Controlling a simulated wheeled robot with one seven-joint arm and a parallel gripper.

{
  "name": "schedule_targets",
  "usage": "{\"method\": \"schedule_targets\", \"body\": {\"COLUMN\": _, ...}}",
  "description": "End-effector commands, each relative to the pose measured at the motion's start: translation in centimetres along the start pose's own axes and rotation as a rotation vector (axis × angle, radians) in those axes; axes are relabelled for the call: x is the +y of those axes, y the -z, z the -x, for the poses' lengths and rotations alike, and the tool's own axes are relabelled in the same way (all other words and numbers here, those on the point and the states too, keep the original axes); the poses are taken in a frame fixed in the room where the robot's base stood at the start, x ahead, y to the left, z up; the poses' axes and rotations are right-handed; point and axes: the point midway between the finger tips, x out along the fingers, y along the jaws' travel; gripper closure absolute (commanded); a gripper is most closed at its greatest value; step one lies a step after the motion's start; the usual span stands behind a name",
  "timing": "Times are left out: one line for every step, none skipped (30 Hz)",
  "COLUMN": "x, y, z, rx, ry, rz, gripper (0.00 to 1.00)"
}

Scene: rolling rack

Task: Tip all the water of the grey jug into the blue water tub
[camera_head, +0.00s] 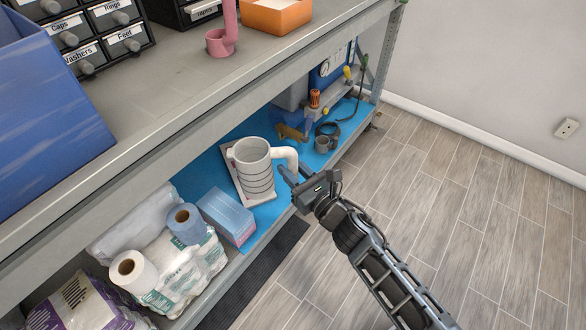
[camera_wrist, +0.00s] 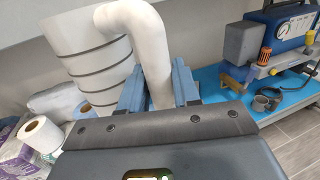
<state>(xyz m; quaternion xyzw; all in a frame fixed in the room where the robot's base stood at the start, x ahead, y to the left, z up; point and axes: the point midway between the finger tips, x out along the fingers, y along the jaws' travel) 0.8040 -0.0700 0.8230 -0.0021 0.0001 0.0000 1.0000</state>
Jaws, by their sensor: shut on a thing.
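The grey jug (camera_head: 256,172), pale with dark rings, stands upright on a light board (camera_head: 234,180) on the lower shelf. Its thick curved handle points right. My gripper (camera_head: 287,178) is at the handle, and the wrist view shows the handle between the two blue fingers (camera_wrist: 158,92). The gripper is shut on it. The jug's body (camera_wrist: 95,50) is behind and left of the fingers in that view. The water inside cannot be made out. A large blue container (camera_head: 45,115) at the left of the upper shelf looks like the blue water tub; its inside is mostly hidden.
The upper shelf (camera_head: 170,85) overhangs the lower one. A tissue box (camera_head: 227,216) and paper rolls (camera_head: 133,270) stand left of the jug. A blue machine (camera_head: 330,70) and a dark cup (camera_head: 324,143) are right of it. The floor (camera_head: 450,200) in front is clear.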

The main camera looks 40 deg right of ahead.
Motion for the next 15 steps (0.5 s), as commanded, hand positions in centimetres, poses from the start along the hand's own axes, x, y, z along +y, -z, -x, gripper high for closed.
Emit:
{"method": "schedule_targets", "body": {"x": 0.0, "y": -0.1, "z": 0.0, "rx": -0.002, "ry": 0.000, "rz": -0.001, "gripper": 1.00}}
{"method": "schedule_targets", "body": {"x": 0.0, "y": 0.0, "z": 0.0, "rx": -0.002, "ry": 0.000, "rz": -0.001, "gripper": 1.00}}
{"method": "schedule_targets", "body": {"x": 0.0, "y": 0.6, "z": 0.0, "rx": -0.002, "ry": 0.000, "rz": -0.001, "gripper": 1.00}}
{"method": "schedule_targets", "body": {"x": 0.0, "y": 0.8, "z": 0.0, "rx": -0.002, "ry": 0.000, "rz": -0.001, "gripper": 1.00}}
{"method": "schedule_targets", "body": {"x": 0.0, "y": 0.9, "z": 0.0, "rx": -0.002, "ry": 0.000, "rz": -0.001, "gripper": 1.00}}
{"method": "schedule_targets", "body": {"x": 0.0, "y": 1.1, "z": 0.0, "rx": -0.002, "ry": -0.001, "rz": -0.001, "gripper": 1.00}}
{"method": "schedule_targets", "body": {"x": 0.0, "y": 1.3, "z": 0.0, "rx": -0.002, "ry": -0.001, "rz": -0.001, "gripper": 1.00}}
{"method": "schedule_targets", "body": {"x": 0.0, "y": 1.5, "z": 0.0, "rx": -0.002, "ry": -0.001, "rz": -0.001, "gripper": 1.00}}
{"method": "schedule_targets", "body": {"x": 0.0, "y": 1.8, "z": 0.0, "rx": -0.002, "ry": 0.000, "rz": -0.001, "gripper": 1.00}}
{"method": "schedule_targets", "body": {"x": 0.0, "y": 2.1, "z": 0.0, "rx": -0.002, "ry": 0.000, "rz": -0.001, "gripper": 1.00}}
{"method": "schedule_targets", "body": {"x": 0.0, "y": 2.3, "z": 0.0, "rx": -0.002, "ry": 0.000, "rz": -0.001, "gripper": 1.00}}
{"method": "schedule_targets", "body": {"x": 0.0, "y": 2.6, "z": 0.0, "rx": -0.002, "ry": 0.000, "rz": -0.001, "gripper": 1.00}}
{"method": "schedule_targets", "body": {"x": 0.0, "y": 2.8, "z": 0.0, "rx": -0.002, "ry": 0.000, "rz": -0.001, "gripper": 1.00}}
{"method": "schedule_targets", "body": {"x": 0.0, "y": 3.0, "z": 0.0, "rx": -0.002, "ry": 0.000, "rz": -0.001, "gripper": 1.00}}
{"method": "schedule_targets", "body": {"x": 0.0, "y": 3.5, "z": 0.0, "rx": -0.002, "ry": 0.000, "rz": -0.001, "gripper": 1.00}}
